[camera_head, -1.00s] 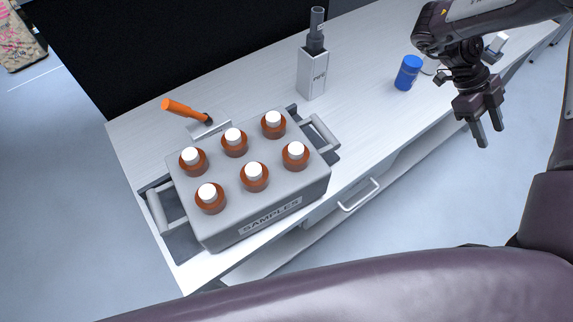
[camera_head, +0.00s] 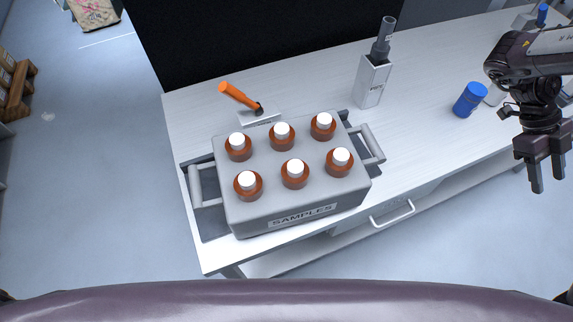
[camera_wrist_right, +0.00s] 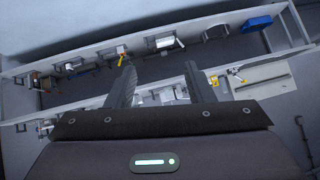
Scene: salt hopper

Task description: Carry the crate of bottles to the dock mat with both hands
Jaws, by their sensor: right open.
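The grey crate (camera_head: 255,209) labelled SAMPLES stands on the white bench in the head view. Several brown bottles with white caps (camera_head: 294,172) sit in holes in its top. It has a grey handle at its left end (camera_head: 196,186) and one at its right end (camera_head: 373,144). My right gripper (camera_head: 547,186) is open and empty, well to the right of the crate, in front of the bench. In the right wrist view its two fingers (camera_wrist_right: 162,85) are apart with nothing between them. My left gripper is not in view. I do not see the dock mat.
A drawer handle (camera_head: 392,213) juts from the bench front. Open floor (camera_head: 90,200) lies left.

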